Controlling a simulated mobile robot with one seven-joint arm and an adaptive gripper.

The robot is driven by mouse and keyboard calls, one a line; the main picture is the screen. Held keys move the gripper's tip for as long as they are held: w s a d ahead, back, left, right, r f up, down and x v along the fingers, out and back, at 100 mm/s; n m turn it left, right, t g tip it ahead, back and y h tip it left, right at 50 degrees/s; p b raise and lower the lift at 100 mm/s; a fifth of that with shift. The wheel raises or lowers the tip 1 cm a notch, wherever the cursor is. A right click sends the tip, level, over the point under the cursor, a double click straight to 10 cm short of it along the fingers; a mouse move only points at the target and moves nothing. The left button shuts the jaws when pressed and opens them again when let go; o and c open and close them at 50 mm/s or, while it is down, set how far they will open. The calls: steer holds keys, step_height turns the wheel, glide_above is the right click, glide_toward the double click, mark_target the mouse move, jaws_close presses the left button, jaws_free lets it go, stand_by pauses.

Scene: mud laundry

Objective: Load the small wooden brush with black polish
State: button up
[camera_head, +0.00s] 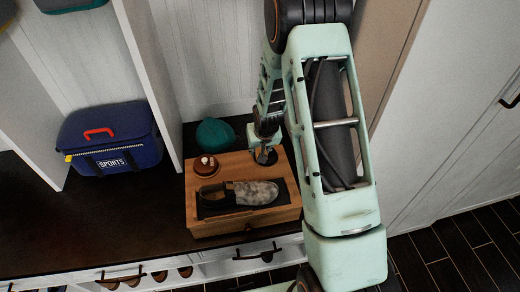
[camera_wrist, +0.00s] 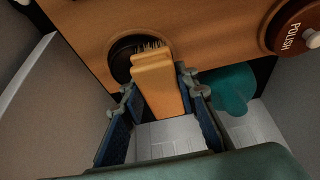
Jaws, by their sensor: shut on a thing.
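The small wooden brush (camera_wrist: 158,82) is a tan wooden block with dark bristles at its far end. My gripper (camera_wrist: 156,100) is shut on it. The bristle end is over a dark round well (camera_wrist: 128,46) in the wooden box top in the wrist view. I cannot tell whether the bristles touch the bottom or any polish. In the head view my gripper (camera_head: 265,155) is at the back right of the wooden box (camera_head: 210,228), and the brush is mostly hidden there. A brown-red lid marked POLISH (camera_wrist: 293,28) lies on the box top; it also shows in the head view (camera_head: 206,166).
A shoe (camera_head: 240,193) lies on a dark mat on the box, one half dusty grey. A teal object (camera_head: 214,135) stands behind the box. A blue SPORTS bag (camera_head: 112,138) is at left past a white divider. Dark bench top (camera_head: 120,215) is clear at front left.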

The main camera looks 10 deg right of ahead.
steer(key=shift+f, duration=0.3)
stand_by(0.8)
steer(key=shift+r+p, duration=1.8)
steer(key=shift+r, duration=1.75)
